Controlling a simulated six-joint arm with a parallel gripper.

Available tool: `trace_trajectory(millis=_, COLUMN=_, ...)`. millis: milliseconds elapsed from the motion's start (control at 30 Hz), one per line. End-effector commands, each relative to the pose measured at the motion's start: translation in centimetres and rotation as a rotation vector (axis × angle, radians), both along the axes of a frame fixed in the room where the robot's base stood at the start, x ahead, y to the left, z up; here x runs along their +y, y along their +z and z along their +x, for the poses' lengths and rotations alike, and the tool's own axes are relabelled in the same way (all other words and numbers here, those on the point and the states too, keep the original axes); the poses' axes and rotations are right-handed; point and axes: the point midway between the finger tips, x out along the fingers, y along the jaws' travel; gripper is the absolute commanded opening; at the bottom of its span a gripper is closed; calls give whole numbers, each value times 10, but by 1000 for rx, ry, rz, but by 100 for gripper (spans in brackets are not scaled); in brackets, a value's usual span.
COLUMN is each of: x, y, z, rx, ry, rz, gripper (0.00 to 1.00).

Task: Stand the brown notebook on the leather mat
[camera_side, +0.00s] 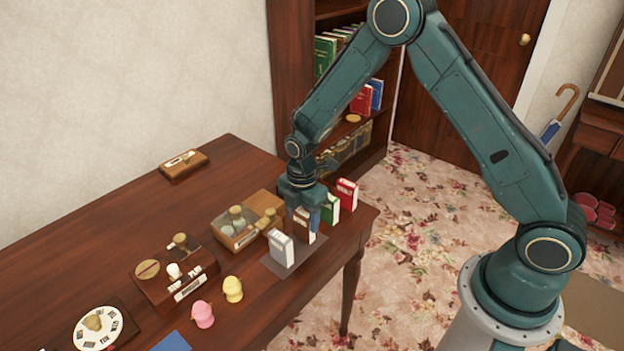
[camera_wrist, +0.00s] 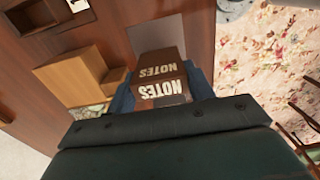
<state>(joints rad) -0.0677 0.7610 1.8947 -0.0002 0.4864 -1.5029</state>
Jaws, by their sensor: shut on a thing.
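My gripper (camera_side: 306,208) points down over the table's right end and is shut on the brown notebook (camera_side: 305,226). The notebook is upright between the fingers, at the far edge of the dark leather mat (camera_side: 272,264); I cannot tell whether its lower edge touches. In the wrist view the brown notebook (camera_wrist: 157,68) shows white NOTES lettering, with a second NOTES face nearer the camera. The mat (camera_wrist: 150,38) shows bare beyond it.
A green book (camera_side: 331,208) and a red book (camera_side: 347,193) stand behind my gripper near the table's edge. A wooden box (camera_side: 247,221) is close on the left. A stamp rack (camera_side: 175,280) and pink and yellow pieces lie further left. The back left tabletop is mostly clear.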

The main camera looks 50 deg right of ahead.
Motion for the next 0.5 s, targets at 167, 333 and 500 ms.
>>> trace_trajectory(millis=167, x=0, y=-12, z=0, rx=-1, ry=0, rz=0, gripper=29)
trace_trajectory(millis=333, x=0, y=-12, z=0, rx=-1, ry=0, rz=0, gripper=29)
trace_trajectory(millis=500, x=0, y=-14, z=0, rx=-1, ry=0, rz=0, gripper=29)
